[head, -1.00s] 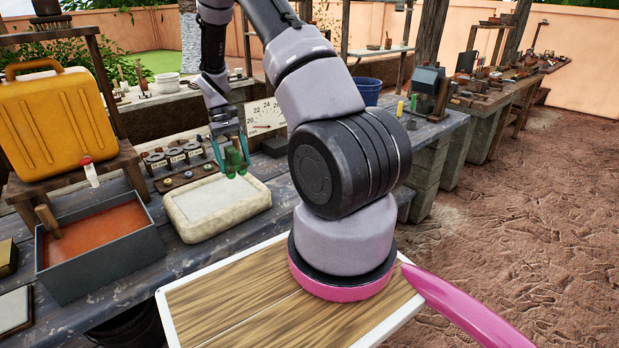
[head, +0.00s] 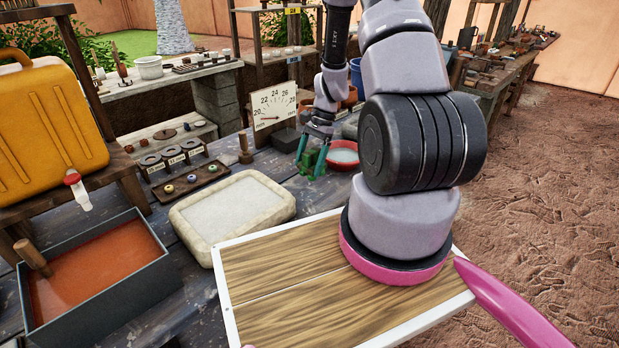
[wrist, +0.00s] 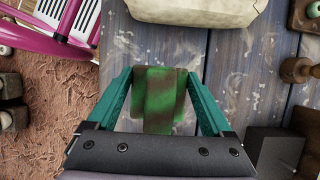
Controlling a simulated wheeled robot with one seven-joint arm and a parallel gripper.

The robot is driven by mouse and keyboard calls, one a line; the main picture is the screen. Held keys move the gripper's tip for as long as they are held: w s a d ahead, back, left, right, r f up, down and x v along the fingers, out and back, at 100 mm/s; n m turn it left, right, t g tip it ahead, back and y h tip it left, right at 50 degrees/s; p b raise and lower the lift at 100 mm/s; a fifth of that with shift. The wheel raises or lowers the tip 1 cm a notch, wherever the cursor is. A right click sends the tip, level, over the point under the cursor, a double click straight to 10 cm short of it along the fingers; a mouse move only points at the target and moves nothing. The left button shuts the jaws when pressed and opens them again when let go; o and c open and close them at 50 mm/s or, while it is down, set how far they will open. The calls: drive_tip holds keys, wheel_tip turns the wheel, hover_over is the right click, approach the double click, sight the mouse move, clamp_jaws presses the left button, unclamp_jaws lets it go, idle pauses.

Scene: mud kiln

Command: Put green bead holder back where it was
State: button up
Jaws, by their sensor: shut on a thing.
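The green bead holder (wrist: 160,98) is a blotchy green and brown block. It sits between the two teal fingers of my gripper (wrist: 158,95) in the wrist view, over the dark plank bench. In the head view my gripper (head: 313,158) is beside the red bowl, fingers pointing down, with the green holder (head: 308,160) between them. The fingers are shut on it. I cannot tell whether the holder touches the bench or hangs just above it.
A red bowl (head: 343,157) is close at the right. A dial gauge (head: 274,107), dark block (head: 286,140) and wooden peg (head: 245,149) stand to the left. A bead tray (head: 190,181) and pale stone slab (head: 232,212) lie further left. Bare planks show in front of the gripper.

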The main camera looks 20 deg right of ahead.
drive_tip(key=shift+a+f, duration=0.1)
drive_tip(key=shift+f, duration=2.25)
drive_tip(key=shift+f, duration=0.15)
drive_tip(key=o, duration=1)
drive_tip(key=shift+c, duration=0.2)
